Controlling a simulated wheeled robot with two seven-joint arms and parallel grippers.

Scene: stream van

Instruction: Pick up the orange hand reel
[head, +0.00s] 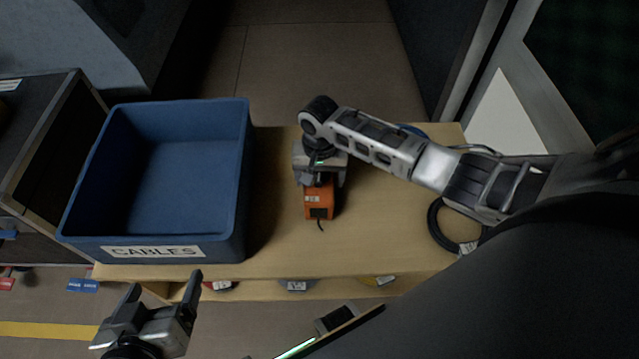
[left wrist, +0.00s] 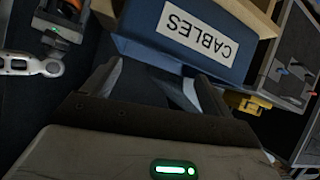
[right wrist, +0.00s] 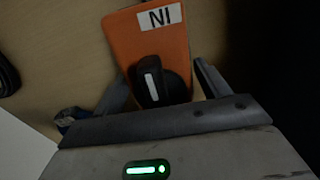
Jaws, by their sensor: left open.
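The orange hand reel (head: 318,203) lies on the wooden table, right of the blue crate. It has a white label and a short dark cable end at its near side. In the right wrist view the reel (right wrist: 158,37) shows a black round part and a label reading "IN". My right gripper (head: 320,178) is over the reel's far end, pointing down, its fingers apart on either side of the black part. Whether a finger touches it I cannot tell. My left gripper (head: 165,290) is open and empty in front of the table, below the crate.
The blue crate (head: 247,180) labelled "CABLES" looks empty and fills the table's left side. A black cable coil (head: 437,232) lies at the right, partly behind my right arm. Labelled items sit on a lower shelf (head: 340,290). Bare table (head: 385,235) lies between reel and coil.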

